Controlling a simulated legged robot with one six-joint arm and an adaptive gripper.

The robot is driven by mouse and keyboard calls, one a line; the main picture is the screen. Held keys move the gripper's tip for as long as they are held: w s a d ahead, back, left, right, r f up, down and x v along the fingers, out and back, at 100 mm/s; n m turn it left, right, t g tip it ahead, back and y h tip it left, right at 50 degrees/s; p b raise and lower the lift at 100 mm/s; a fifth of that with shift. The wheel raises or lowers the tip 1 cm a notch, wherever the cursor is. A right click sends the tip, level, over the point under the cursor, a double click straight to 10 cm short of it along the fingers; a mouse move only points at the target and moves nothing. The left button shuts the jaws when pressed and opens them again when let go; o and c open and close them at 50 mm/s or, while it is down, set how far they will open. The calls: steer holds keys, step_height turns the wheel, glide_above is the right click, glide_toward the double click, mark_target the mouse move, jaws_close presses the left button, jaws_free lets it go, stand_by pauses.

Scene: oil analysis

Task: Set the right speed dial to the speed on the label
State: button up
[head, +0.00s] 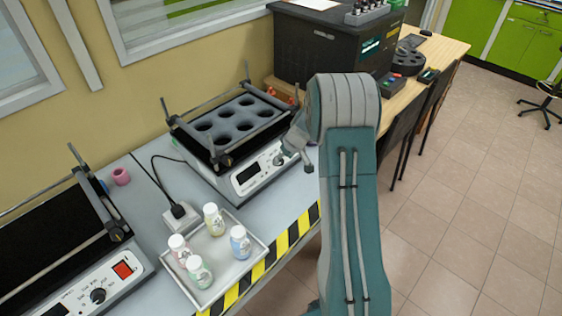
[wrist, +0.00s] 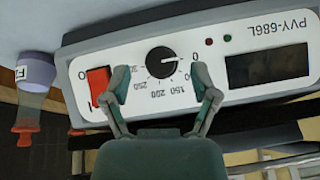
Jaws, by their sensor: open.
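The right shaker's front panel (head: 262,171) faces the bench's striped edge. In the wrist view the panel appears upside down, marked PVY-686L. Its black speed dial (wrist: 161,62) has a white pointer line toward the right, near the 0 mark. The scale around it carries numbers including 150, 200 and 250. My gripper (wrist: 161,69) is open, its fingertips on either side of the dial and apart from it in the picture. In the head view my gripper (head: 296,152) is at the panel's right end, partly hidden by my arm. No readable speed label shows.
A lit red switch (wrist: 98,86) and a dark display (wrist: 268,66) flank the dial. A tray (head: 256,247) with several labelled bottles stands in front; their text is too small to read. A second shaker (head: 75,285) stands at left.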

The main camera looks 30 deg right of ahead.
steer(key=shift+x, duration=0.9)
steer(key=shift+w+f, duration=0.15)
steer(key=shift+a, duration=0.1)
steer(key=shift+c, duration=0.4)
jaws_close()
